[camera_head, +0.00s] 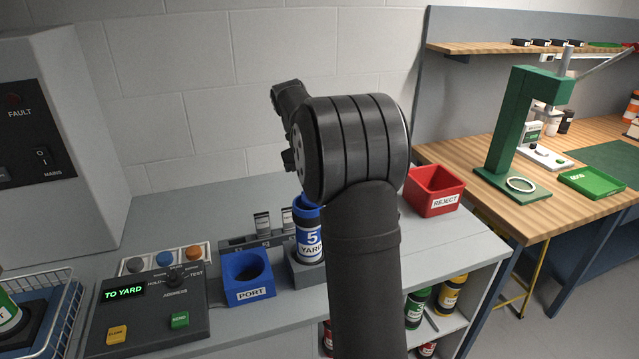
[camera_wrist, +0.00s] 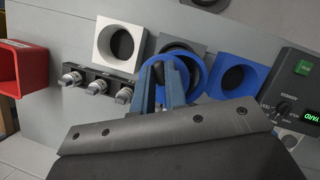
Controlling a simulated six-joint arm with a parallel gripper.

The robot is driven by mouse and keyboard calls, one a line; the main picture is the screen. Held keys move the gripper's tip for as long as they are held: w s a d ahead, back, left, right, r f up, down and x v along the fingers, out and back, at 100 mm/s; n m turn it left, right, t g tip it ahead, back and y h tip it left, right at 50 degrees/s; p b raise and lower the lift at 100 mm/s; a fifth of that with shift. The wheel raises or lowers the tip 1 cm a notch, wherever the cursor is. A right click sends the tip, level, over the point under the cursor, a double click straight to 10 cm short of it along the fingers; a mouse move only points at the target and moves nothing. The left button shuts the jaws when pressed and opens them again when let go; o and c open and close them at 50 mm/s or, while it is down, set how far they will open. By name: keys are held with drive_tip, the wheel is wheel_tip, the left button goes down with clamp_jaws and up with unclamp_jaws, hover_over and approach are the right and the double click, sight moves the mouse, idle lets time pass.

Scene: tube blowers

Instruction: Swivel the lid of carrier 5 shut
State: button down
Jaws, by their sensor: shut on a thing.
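Carrier 5 (camera_head: 309,241), a blue tube marked "5 YARD", stands upright in a grey holder in the head view, partly hidden by my arm. In the wrist view its blue round rim (camera_wrist: 203,72) shows right at my gripper (camera_wrist: 160,70). My gripper's two blue-grey fingers are close together at that rim, shut on what seems to be the carrier's lid. In the head view my arm hides the fingers.
The blue PORT cup (camera_head: 247,276) stands left of carrier 5, with the control console (camera_head: 145,308) reading "TO YARD" beyond it. The red REJECT bin (camera_head: 434,190) is to the right.

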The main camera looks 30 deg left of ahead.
drive_tip(key=m, duration=0.1)
drive_tip(key=s+m+g, duration=0.1)
drive_tip(key=shift+a+m, duration=0.15)
drive_tip(key=shift+m, duration=0.15)
drive_tip(key=shift+s+a+m+g+y, duration=0.2)
drive_tip(key=shift+s+m+g+y, duration=0.1)
drive_tip(key=shift+m, duration=0.55)
drive_tip(key=shift+s+a+m+g+y, duration=0.2)
drive_tip(key=shift+m+g+y, duration=0.1)
drive_tip(key=shift+m, duration=0.55)
drive_tip(key=c, duration=1.4)
unclamp_jaws()
drive_tip(key=shift+c, duration=0.2)
